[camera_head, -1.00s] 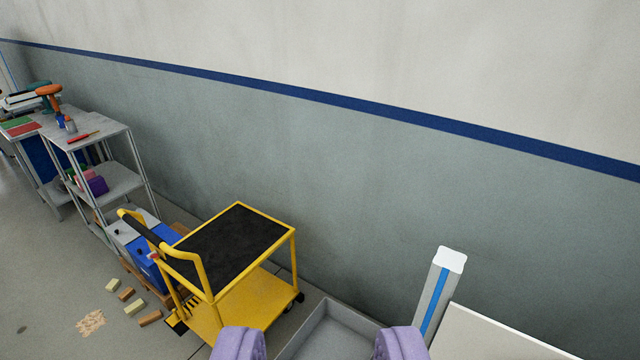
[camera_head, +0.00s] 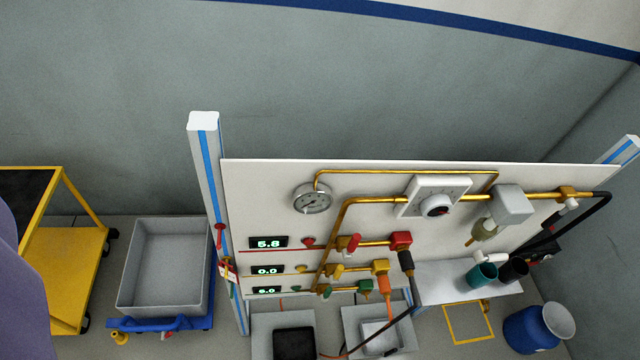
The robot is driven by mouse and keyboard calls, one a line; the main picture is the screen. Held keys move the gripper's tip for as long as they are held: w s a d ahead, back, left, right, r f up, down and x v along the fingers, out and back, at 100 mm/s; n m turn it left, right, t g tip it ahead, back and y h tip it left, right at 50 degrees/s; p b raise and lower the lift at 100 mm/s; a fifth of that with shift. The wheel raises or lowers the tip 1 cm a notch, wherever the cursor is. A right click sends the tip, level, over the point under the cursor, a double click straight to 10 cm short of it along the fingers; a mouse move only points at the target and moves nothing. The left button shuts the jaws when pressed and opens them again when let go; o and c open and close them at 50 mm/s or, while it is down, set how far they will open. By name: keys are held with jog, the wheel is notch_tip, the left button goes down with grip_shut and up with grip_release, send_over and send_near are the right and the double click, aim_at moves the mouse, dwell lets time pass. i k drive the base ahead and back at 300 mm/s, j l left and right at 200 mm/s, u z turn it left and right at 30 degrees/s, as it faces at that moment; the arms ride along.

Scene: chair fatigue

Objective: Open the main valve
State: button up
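A white panel (camera_head: 270,190) with brass pipes, a round gauge (camera_head: 312,198) and a black dial (camera_head: 436,206) stands in front of the wall. A brass fitting with a white part (camera_head: 567,194) is at the pipe's right end. No label tells me which is the main valve.
A grey bin (camera_head: 165,265) on a blue dolly (camera_head: 160,324) and a yellow cart (camera_head: 65,270) stand left of the panel. A blue drum (camera_head: 535,328) stands at the lower right. Cables hang below the panel.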

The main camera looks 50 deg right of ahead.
aim_at(557, 216)
jog(key=z, duration=2.45)
jog(key=i+j+z, duration=0.1)
jog(key=i, duration=0.35)
jog(key=i+j+z, duration=0.1)
jog(key=i, duration=0.35)
